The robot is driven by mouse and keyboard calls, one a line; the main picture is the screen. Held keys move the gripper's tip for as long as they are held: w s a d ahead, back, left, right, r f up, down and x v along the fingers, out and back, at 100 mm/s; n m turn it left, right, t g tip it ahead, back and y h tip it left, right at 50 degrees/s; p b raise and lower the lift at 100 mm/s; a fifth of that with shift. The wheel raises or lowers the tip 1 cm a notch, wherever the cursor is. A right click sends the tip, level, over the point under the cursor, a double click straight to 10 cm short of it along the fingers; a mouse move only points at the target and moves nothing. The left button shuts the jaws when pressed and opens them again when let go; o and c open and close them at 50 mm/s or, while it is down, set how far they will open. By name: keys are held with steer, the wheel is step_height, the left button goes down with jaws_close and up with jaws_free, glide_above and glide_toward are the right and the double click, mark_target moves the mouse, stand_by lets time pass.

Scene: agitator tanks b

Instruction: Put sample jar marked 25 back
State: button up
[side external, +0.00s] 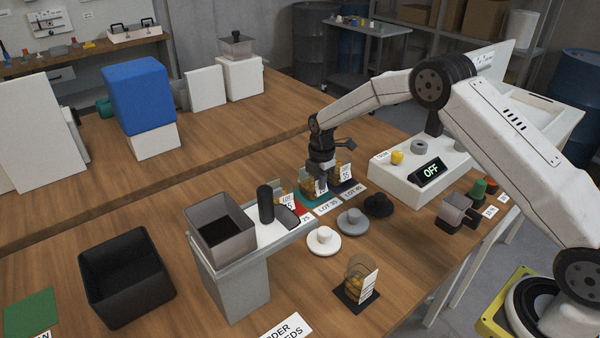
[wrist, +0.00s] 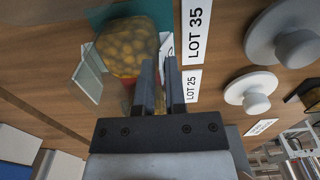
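A jar of yellow-brown pieces stands under my gripper at the teal mat (side external: 306,195); it shows large in the wrist view (wrist: 127,47), left of the fingers. My gripper (side external: 321,166) points down over it. In the wrist view its fingers (wrist: 160,68) are close together with a narrow gap, a bit of white card showing at the tips. I cannot tell whether they grip it. Another jar (side external: 283,200) with a card stands by the red LOT 25 mat (side external: 301,209). A third jar (side external: 345,173), its card apparently reading 35, is at the dark LOT 45 mat. A jar (side external: 354,285) stands alone in front, its card unreadable.
White (side external: 323,242), grey (side external: 353,221) and black (side external: 378,205) round lids lie before the mats. A grey pedestal with an open bin (side external: 221,230) and a black cylinder (side external: 265,203) is left. The device reading OFF (side external: 431,171) is right. A black box (side external: 126,277) stands front left.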

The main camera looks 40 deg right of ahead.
steer(key=shift+o, duration=1.1)
steer(key=shift+r, duration=0.2)
step_height(320, 180, up, 12)
stand_by(0.3)
steer(key=s+a+m+t, duration=0.1)
steer(key=s+a+m, duration=0.1)
steer(key=s+m, duration=0.7)
steer(key=s+a+m+t, duration=0.1)
steer(key=s+m, duration=0.8)
steer(key=s, duration=1.1)
steer(key=shift+a+f+t, duration=0.3)
steer(key=shift+a+f, duration=0.05)
steer(key=shift+f, duration=0.1)
